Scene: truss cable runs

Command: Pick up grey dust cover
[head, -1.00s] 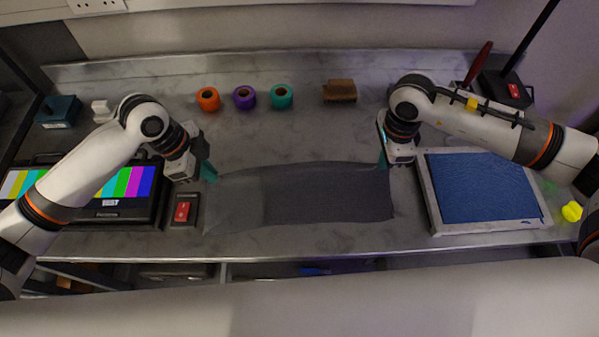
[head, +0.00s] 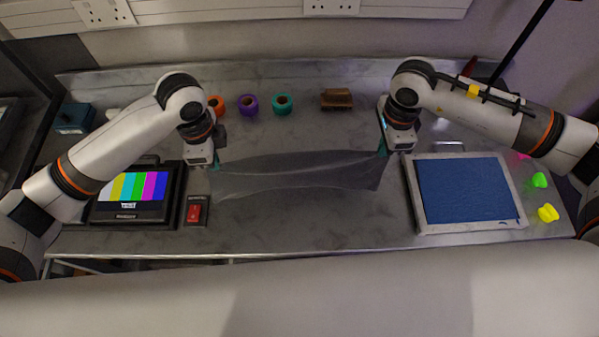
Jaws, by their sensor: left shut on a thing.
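The grey dust cover (head: 295,174) is a thin dark cloth stretched between my two grippers in the head view, its far edge drawn up and its near side sagging in folds over the bench. My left gripper (head: 217,160) is shut on its far left corner. My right gripper (head: 382,147) is at its far right corner, and the cloth rises to its teal fingertips as if pinched there. The fingertips are small in this view.
A colour-bar monitor (head: 132,192) and a red switch box (head: 195,211) stand left. A framed blue panel (head: 465,190) lies right, with yellow (head: 547,213) and green (head: 539,180) pieces beside it. Tape rolls (head: 282,103) and a brush (head: 336,98) sit behind. The bench's front strip (head: 300,235) is clear.

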